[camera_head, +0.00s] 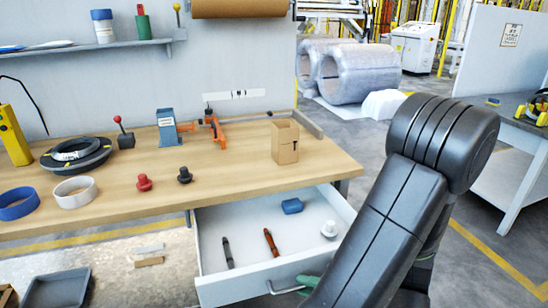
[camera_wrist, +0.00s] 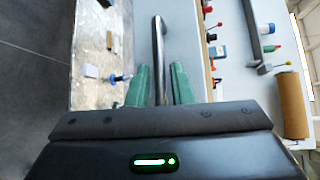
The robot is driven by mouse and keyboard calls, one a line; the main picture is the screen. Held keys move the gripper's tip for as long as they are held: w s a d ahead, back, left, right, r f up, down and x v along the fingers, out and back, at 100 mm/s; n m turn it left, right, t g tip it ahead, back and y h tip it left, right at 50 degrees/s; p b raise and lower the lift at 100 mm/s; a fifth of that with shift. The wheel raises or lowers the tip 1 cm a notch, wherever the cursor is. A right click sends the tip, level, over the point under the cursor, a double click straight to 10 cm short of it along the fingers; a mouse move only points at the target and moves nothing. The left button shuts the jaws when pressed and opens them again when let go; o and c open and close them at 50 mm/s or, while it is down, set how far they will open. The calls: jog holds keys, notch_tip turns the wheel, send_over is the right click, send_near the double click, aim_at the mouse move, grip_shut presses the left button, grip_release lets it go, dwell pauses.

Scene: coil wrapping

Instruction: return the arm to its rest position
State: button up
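My gripper (camera_wrist: 160,72) has two green fingers that stand apart, with nothing clamped between them. In the wrist view the metal drawer handle (camera_wrist: 158,38) runs in the gap between the fingers, with a gap on either side. I cannot tell whether the handle reaches in between them or lies just beyond. In the head view a green fingertip (camera_head: 308,281) shows beside the right end of the handle (camera_head: 288,289). My dark arm hides the rest of the gripper. The drawer (camera_head: 247,285) is pulled out.
The drawer holds a blue item (camera_head: 291,206), two pen-like tools and a white knob (camera_head: 329,229). Above it, the wooden bench (camera_head: 225,165) carries tape rolls, a black coil (camera_head: 75,154) and a cardboard box (camera_head: 285,142). A grey bin (camera_head: 58,289) sits lower left.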

jog(key=shift+x, duration=0.8)
jog(key=shift+w+a, duration=0.1)
jog(key=shift+w, duration=0.1)
